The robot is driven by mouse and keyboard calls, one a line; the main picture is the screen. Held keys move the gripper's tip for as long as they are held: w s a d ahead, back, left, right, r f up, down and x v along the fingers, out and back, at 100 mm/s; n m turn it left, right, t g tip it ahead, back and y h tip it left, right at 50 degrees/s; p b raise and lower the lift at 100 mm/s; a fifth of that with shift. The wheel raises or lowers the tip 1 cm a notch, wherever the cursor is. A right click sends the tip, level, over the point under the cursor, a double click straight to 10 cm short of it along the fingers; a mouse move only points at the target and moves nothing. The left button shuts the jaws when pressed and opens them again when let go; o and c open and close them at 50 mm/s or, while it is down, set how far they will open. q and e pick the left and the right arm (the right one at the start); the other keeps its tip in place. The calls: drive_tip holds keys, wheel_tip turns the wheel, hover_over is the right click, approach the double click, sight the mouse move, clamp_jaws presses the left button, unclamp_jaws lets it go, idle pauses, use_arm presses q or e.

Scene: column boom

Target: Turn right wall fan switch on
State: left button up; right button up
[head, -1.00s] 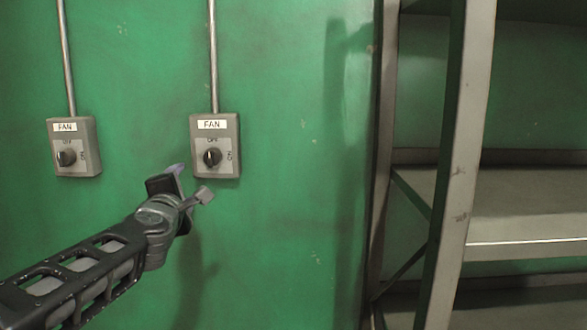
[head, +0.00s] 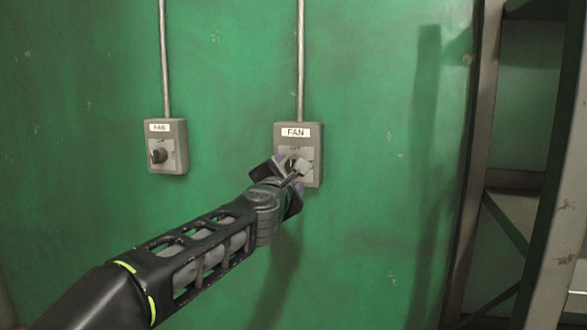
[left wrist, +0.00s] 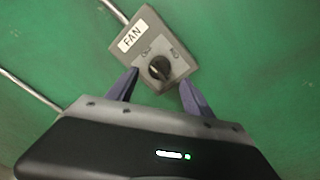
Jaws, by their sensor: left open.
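The right fan switch (head: 313,137) is a grey box labelled FAN on the green wall, with a round black knob. In the head view my left gripper (head: 294,172) is in front of its lower part and hides most of the knob. In the left wrist view the box (left wrist: 139,58) shows tilted, with its dark knob (left wrist: 160,68) between and just beyond the two purple fingertips (left wrist: 158,80). The fingers are open, one on each side of the knob; I cannot tell whether they touch the box. My right gripper is not in view.
A second grey FAN switch (head: 167,146) is on the wall to the left. Metal conduits (head: 300,60) run up from both boxes. A metal shelf frame (head: 474,170) stands at the right. The wall between is clear.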

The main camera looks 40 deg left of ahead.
use_arm(q)
drive_tip(key=x, duration=0.6)
drive_tip(key=shift+p, duration=0.3)
drive_tip(key=shift+c, duration=0.2)
drive_tip(key=shift+f, duration=0.1)
clamp_jaws()
